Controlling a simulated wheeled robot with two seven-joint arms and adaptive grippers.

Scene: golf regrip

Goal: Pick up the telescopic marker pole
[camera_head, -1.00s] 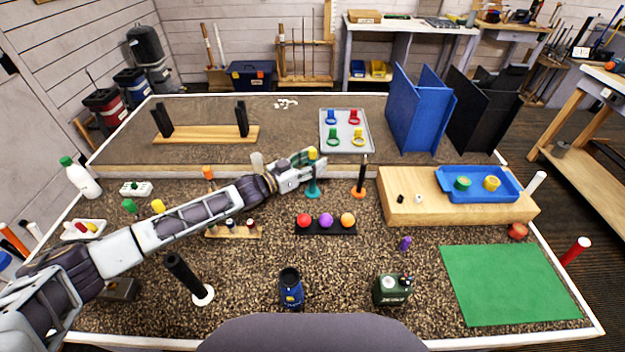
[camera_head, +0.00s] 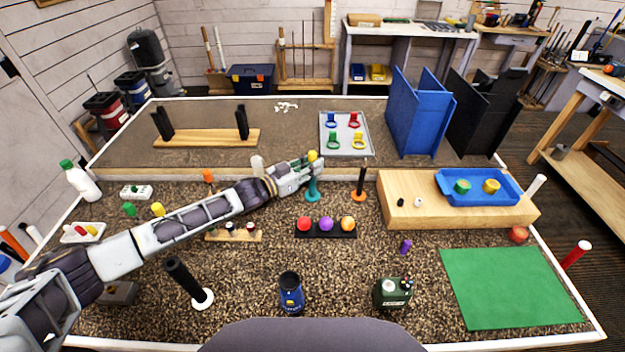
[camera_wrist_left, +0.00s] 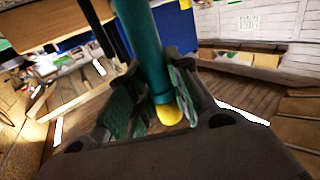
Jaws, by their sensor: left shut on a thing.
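The telescopic marker pole (camera_head: 313,189) is a teal post with a yellow top, upright on the speckled bench near its middle. My left gripper (camera_head: 314,166) is around its upper part, just below the yellow top, and shut on it. In the left wrist view the teal pole (camera_wrist_left: 146,45) runs between the green-padded fingers of the left gripper (camera_wrist_left: 155,100), with its yellow end showing low between them. The fingers hide part of the pole in the head view. My right gripper is not in view.
A black post on an orange base (camera_head: 360,182) stands close to the right of the pole. A black rack with coloured balls (camera_head: 326,233) lies in front. A wooden block (camera_head: 410,208) with a blue tray (camera_head: 452,199) is to the right. A green mat (camera_head: 515,290) lies front right.

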